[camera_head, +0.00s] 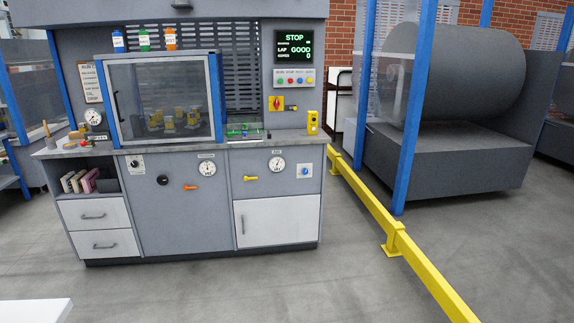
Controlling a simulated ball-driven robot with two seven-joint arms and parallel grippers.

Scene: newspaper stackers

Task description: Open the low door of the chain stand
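A grey workstation cabinet (182,215) stands ahead, a little left of centre, apart from me. Its low white door (278,221) is at the lower right of its front and looks shut. A small dark vertical handle (243,225) sits near the door's left edge. Above the door are a yellow lever (250,178) and a round gauge (277,164). Neither of my grippers is in view.
Two white drawers (95,213) are at the cabinet's lower left. A yellow floor rail (394,234) runs along its right side. A white flat surface (35,312) shows at the bottom left. The floor (230,292) before the cabinet is clear.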

